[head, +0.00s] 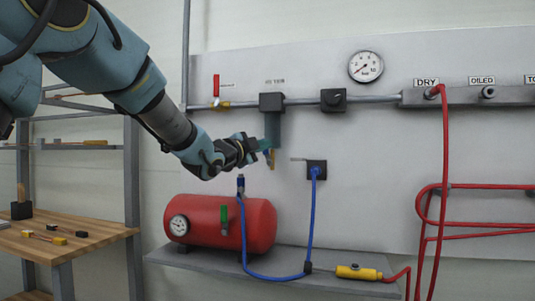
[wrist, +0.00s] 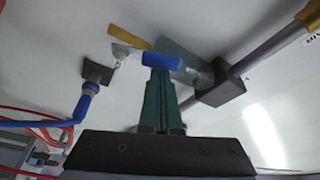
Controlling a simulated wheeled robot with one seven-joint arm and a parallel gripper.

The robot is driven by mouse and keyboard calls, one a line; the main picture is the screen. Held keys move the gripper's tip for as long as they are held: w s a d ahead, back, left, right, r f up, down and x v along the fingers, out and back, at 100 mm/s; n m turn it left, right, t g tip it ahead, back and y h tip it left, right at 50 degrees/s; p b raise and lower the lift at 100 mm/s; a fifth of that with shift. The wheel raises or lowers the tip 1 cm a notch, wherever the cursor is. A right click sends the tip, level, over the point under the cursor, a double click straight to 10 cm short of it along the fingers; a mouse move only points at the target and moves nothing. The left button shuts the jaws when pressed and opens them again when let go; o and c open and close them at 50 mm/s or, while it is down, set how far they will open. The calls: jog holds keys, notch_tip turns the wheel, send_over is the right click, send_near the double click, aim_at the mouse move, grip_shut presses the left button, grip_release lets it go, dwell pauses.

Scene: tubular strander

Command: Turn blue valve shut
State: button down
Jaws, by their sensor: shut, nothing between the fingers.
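A small blue handle (wrist: 161,61) lies straight across the tips of my gripper in the wrist view. In the head view it is a small blue patch (head: 267,154) beside the fingertips, partly hidden by them. A thin yellow piece (wrist: 130,37) is just beyond it, also seen in the head view (head: 272,161). My gripper (head: 267,145) has dark green fingers, closed together with nothing between them. They also show in the wrist view (wrist: 160,73). The fingertips are at or against the blue handle; I cannot tell if they touch it.
A grey bowl (head: 273,128) hangs from a dark block (head: 272,102) on the wall pipe behind the fingers. A black outlet (head: 316,164) with a blue hose is to the right. A red tank (head: 252,222) stands on a shelf below. A wooden bench (head: 90,240) is at left.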

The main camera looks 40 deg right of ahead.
jog(key=n+t+b, duration=0.1)
jog(key=n+b, duration=0.1)
jog(key=w+a+f+n+t+b, duration=0.1)
jog(key=n+b, duration=0.2)
jog(key=w+n+t+b, duration=0.1)
jog(key=n+b, duration=0.2)
jog(key=shift+w+a+f+h, duration=0.25)
jog(key=shift+a+f+h, duration=0.05)
jog(key=shift+f, duration=0.05)
jog(key=shift+w, duration=0.1)
dwell(0.4)
